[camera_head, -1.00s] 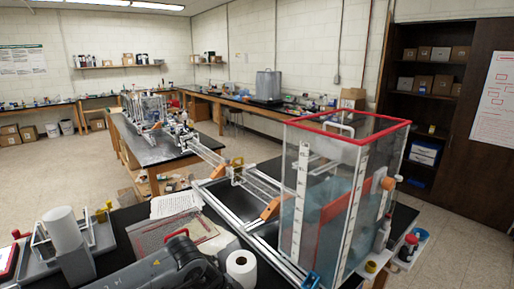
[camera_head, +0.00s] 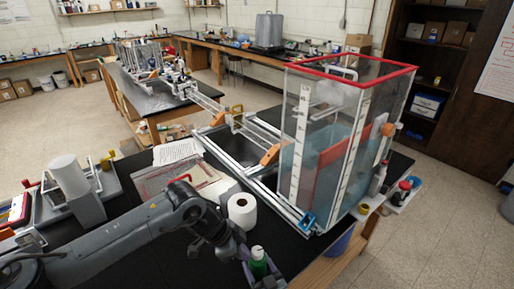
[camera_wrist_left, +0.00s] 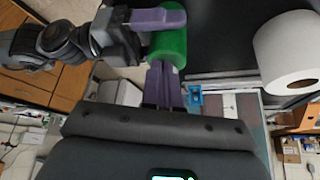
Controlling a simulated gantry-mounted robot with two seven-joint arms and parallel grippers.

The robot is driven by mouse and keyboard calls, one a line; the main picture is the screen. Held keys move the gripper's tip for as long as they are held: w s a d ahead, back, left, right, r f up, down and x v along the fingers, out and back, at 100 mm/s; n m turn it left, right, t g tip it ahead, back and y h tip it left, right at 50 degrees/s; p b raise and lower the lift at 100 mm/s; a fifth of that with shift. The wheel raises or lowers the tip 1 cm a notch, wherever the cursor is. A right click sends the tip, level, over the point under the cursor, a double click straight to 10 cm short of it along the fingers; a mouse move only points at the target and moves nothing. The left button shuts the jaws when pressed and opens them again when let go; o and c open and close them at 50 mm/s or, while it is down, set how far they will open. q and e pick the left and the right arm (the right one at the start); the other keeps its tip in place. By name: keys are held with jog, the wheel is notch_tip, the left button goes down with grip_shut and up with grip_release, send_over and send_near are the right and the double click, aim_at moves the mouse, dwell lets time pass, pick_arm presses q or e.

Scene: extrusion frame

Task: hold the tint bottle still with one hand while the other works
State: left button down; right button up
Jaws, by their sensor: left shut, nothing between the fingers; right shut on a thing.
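The tint bottle, green with a pale top, shows at the bottom of the head view (camera_head: 259,265); it also shows in the left wrist view (camera_wrist_left: 170,50). My right gripper (camera_wrist_left: 160,20), with purple fingers, is shut on the bottle in the left wrist view. My left gripper (camera_wrist_left: 163,72) is shut and empty, its purple fingertips close beside the bottle; I cannot tell whether they touch it. In the head view my left arm reaches in from the left toward the bottle. Purple finger parts there partly hide the lower bottle.
A white paper roll (camera_head: 242,211) stands close behind the bottle; it also shows in the left wrist view (camera_wrist_left: 290,52). A red-rimmed clear tank (camera_head: 318,170) stands to the right. Papers (camera_head: 178,151) and a grey fixture (camera_head: 85,200) lie left on the black bench.

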pick_arm(q)
jog(key=shift+s+d+r, duration=0.1)
jog(key=shift+s+d, duration=0.05)
jog(key=shift+d, duration=0.1)
pick_arm(e)
jog(key=shift+s+a, duration=0.15)
jog(key=shift+a, duration=0.1)
pick_arm(q)
jog(key=shift+a, duration=0.15)
jog(key=shift+s+a+r, duration=0.1)
jog(key=shift+a+r, duration=0.1)
jog(key=shift+r, duration=1.3)
jog(key=shift+s+a+r, duration=0.1)
jog(key=shift+a+r, duration=0.1)
jog(key=shift+r, duration=1.25)
pick_arm(e)
jog(key=shift+d, duration=0.25)
